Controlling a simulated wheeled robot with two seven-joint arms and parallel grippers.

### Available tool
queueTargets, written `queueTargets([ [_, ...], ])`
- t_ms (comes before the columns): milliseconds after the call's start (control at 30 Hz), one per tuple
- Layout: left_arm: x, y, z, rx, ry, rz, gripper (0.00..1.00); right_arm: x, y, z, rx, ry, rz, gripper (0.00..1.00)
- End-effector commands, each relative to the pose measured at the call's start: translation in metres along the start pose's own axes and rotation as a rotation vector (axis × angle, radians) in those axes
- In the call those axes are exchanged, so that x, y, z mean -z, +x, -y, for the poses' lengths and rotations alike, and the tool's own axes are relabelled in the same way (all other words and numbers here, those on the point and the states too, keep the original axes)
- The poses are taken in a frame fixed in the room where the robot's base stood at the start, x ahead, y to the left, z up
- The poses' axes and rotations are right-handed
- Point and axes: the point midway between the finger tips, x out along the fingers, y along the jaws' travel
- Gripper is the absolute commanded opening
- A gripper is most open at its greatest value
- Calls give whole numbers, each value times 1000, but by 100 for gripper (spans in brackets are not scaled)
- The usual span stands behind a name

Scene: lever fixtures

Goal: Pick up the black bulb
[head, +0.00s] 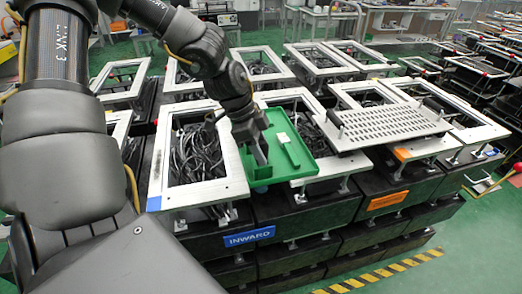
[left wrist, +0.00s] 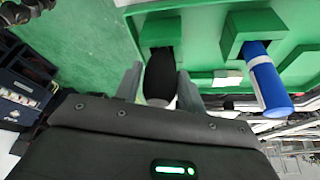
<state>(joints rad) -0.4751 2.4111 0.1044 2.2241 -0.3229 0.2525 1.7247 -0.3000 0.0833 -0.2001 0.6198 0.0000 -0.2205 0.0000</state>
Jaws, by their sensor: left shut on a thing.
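The black bulb (left wrist: 160,72) shows in the left wrist view as a dark rounded body with a pale end. Its far end is at a green holder block (left wrist: 157,32); I cannot tell whether it still sits in the holder. My left gripper (head: 259,153) is over the near left corner of the green tray (head: 312,160) in the head view. In the left wrist view, its two grey fingers lie on either side of the bulb and are shut on it. The bulb is not clearly visible in the head view. My right gripper is not in view.
A blue cylinder (left wrist: 267,80) is in a second green holder (left wrist: 250,30), to the right of the bulb. A pale bar (head: 289,150) lies on the tray. Metal frames (head: 236,180) with black cables surround it, and a perforated plate (head: 390,126) is to the right.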

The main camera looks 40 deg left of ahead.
Motion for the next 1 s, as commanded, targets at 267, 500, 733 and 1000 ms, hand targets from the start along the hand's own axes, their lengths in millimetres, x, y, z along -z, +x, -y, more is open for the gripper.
queueTargets([
  [267,17,-37,2,7,4,-4,18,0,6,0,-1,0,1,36],
  [500,32,-77,1,5,2,-2,18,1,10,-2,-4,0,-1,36],
  [733,38,-92,0,1,0,-1,18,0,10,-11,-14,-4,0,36],
  [1000,38,-92,0,1,0,0,18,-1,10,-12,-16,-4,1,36],
])
